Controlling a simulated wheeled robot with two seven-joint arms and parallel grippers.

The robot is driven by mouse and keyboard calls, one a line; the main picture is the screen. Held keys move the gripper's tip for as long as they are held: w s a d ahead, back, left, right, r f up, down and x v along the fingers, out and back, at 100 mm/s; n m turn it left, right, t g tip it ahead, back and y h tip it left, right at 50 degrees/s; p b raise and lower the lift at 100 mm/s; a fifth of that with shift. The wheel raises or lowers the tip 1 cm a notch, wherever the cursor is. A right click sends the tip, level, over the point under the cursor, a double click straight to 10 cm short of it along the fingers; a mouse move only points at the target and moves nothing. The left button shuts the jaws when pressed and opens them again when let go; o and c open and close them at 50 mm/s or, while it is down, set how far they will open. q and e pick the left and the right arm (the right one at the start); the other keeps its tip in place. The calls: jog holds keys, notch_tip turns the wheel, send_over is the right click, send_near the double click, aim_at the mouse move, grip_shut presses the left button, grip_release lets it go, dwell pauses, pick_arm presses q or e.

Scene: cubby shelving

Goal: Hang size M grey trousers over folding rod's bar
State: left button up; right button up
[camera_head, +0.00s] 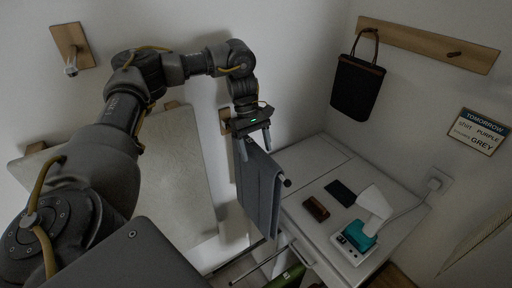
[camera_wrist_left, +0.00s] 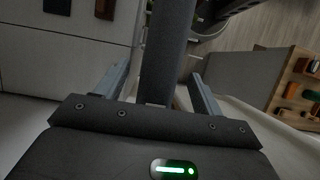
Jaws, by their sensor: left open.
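Grey trousers (camera_head: 260,198) hang folded over the folding rod's bar (camera_head: 287,182), whose dark end sticks out on their right. The size label cannot be read. My left gripper (camera_head: 256,152) is just above the top fold, pointing down, with its fingers apart. In the left wrist view the open left gripper (camera_wrist_left: 161,74) has a dark grey strip, seemingly the trousers' top fold (camera_wrist_left: 168,45), running between its fingers, with gaps on both sides. The rod's wall mount (camera_head: 225,115) is partly hidden behind the gripper. My right gripper is not in view.
A white desk (camera_head: 318,163) to the right holds a brown wallet (camera_head: 316,208), a dark flat item (camera_head: 340,193) and a white lamp (camera_head: 375,202). An open drawer lies below. A black bag (camera_head: 356,88) hangs from a peg rail. A sign (camera_head: 478,131) reads TOMORROW, GREY. A padded board (camera_head: 175,165) stands left.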

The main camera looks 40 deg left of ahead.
pick_arm(q)
jog(key=v, duration=1)
jog(key=shift+a+r, duration=0.1)
jog(key=shift+r, duration=0.25)
jog(key=shift+w, duration=0.1)
